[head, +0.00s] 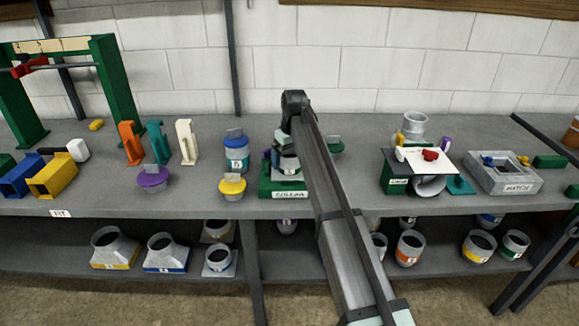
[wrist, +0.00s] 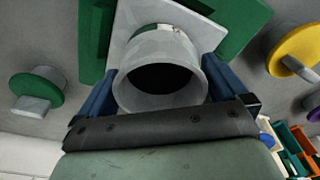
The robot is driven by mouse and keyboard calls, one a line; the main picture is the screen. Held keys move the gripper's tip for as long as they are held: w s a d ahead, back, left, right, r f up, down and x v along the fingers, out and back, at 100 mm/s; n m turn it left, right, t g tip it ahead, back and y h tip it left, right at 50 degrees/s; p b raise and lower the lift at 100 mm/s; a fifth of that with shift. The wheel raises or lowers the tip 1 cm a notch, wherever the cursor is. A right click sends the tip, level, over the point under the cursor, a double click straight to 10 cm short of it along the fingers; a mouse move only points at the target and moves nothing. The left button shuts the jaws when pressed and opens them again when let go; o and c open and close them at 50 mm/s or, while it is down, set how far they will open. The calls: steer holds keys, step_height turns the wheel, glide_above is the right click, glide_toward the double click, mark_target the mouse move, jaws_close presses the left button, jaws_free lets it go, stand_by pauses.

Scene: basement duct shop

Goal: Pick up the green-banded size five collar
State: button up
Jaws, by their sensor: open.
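A grey, open-topped collar (head: 289,163) stands on a green stand labelled "COLLAR" (head: 282,187). In the wrist view the collar (wrist: 160,92) sits upright over a pale plate on the green base (wrist: 245,22), its dark opening facing the camera. Another collar, with a green band (head: 515,243), is on the lower shelf at right.
A blue-topped can (head: 236,152), yellow-lidded pot (head: 232,187) and purple-lidded pot (head: 153,178) stand left of the stand. A green-lidded piece (head: 335,146) is just right of my arm. A cluttered rack (head: 395,175) and "MATCH" block (head: 505,175) stand farther right.

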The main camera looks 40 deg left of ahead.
steer(key=shift+f, duration=0.4)
steer(key=shift+c, duration=0.4)
steer(key=c, duration=0.9)
steer(key=shift+c, duration=0.2)
